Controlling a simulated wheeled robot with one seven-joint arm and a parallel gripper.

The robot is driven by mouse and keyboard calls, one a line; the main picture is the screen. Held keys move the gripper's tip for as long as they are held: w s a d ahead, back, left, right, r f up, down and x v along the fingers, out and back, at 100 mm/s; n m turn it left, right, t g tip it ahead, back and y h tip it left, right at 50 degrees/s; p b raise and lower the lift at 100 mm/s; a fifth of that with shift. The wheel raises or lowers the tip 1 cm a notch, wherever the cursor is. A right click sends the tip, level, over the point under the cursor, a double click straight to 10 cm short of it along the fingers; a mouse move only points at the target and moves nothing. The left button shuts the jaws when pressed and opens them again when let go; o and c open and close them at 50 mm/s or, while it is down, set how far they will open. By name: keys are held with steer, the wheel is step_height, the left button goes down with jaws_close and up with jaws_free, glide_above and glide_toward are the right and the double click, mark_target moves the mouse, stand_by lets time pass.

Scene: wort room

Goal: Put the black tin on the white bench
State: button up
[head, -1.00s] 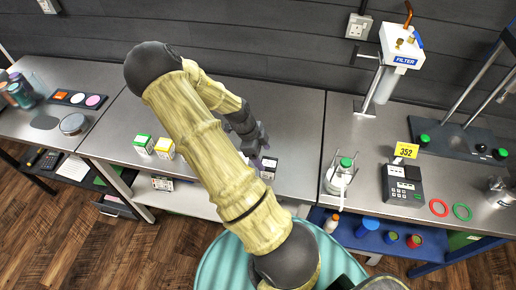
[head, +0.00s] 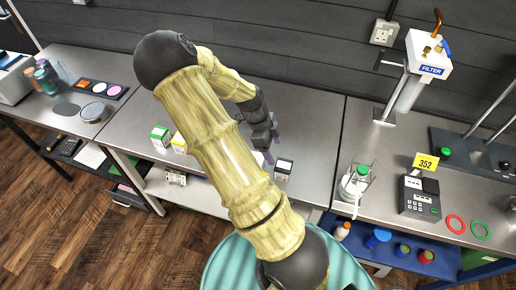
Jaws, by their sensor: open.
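The black tin (head: 284,169), a small dark box with a pale label, stands on the grey metal top of the middle bench, near its front edge. This bench has a white frame and a white lower shelf (head: 206,196), so I take it as the white bench. My gripper (head: 271,150) is open and empty, just left of and behind the tin, with a small gap between them in the picture.
A green-topped box (head: 160,135) and a yellow-topped box (head: 179,142) stand left of my arm. The right bench holds a green-capped bottle in a wire carrier (head: 356,182), a keypad device (head: 420,196) and a filter stand (head: 426,60). Bench top behind my gripper is clear.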

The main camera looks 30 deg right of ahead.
steer(key=s+a+r+n+t+y, duration=0.1)
steer(key=a+r+n, duration=0.3)
steer(key=n, duration=0.5)
steer(key=s+a+r+n+t+y, duration=0.1)
steer(key=s+a+r+n+t, duration=0.1)
steer(key=a+r+n, duration=0.3)
steer(key=s+a+r+n+t, duration=0.2)
steer(key=a+r+n+t, duration=0.1)
steer(key=a+n, duration=0.6)
steer(key=r+n, duration=0.1)
steer(key=n, duration=0.3)
steer(key=shift+a+r+y, duration=0.3)
steer(key=shift+a+y, duration=0.05)
steer(key=shift+y, duration=0.05)
steer(key=shift+f+b, duration=0.55)
